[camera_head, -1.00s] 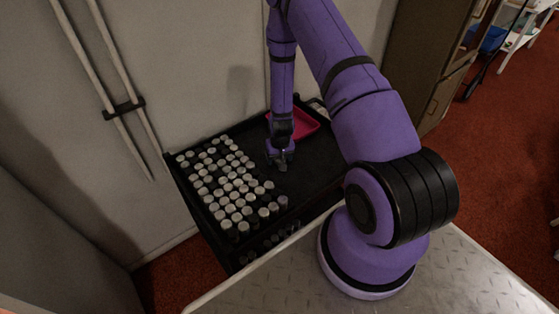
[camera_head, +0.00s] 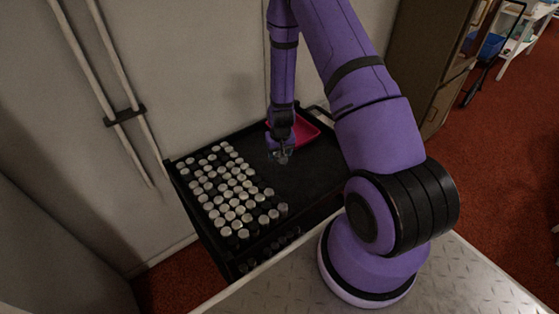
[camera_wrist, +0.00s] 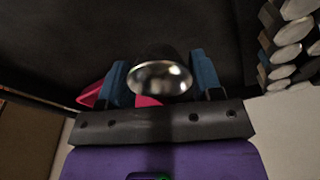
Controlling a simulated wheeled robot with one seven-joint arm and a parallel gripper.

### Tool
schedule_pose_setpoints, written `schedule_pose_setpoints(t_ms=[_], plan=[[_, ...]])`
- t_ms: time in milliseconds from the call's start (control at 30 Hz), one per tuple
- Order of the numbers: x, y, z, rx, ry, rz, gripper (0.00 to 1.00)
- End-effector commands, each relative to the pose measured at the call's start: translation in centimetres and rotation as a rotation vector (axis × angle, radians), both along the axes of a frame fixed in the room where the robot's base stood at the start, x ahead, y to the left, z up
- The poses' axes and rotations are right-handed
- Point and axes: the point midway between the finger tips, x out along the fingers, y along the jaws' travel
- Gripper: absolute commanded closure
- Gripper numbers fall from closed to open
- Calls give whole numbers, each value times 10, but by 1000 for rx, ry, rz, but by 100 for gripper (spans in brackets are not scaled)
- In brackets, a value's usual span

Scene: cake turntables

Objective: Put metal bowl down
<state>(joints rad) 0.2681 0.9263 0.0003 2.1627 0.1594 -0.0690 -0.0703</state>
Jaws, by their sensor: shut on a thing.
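The metal bowl (camera_wrist: 160,78) is a small, shiny silver round thing in the wrist view. It sits between the two blue fingers of my gripper (camera_wrist: 158,62), which is shut on it. In the head view my gripper (camera_head: 281,153) points down over the black cart top (camera_head: 312,172), right of the bottles and in front of the pink tray. The bowl is too small there to make out clearly. I cannot tell whether its underside touches the surface.
Many capped bottles (camera_head: 232,190) stand in rows on the cart's left; they also show at the wrist view's upper right (camera_wrist: 290,45). A pink tray (camera_head: 308,130) lies behind my gripper. The black surface right of the bottles is mostly clear.

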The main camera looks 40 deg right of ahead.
Motion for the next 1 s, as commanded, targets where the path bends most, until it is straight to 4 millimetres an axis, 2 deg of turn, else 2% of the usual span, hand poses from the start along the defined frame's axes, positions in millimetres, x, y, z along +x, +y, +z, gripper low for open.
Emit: schedule_pose_setpoints(t_ms=[100, 233, 333, 467, 700, 833, 1000], plan=[[1, 0, 18, -1, -2, 0, 64], [1, 1, 29, 0, -1, 2, 64], [7, 10, 39, 1, -2, 29, 64], [24, 38, 56, 2, -5, 110, 64], [50, 100, 90, 2, -4, 281, 64], [55, 121, 101, 1, 0, 335, 64], [58, 130, 106, 0, 0, 359, 64]])
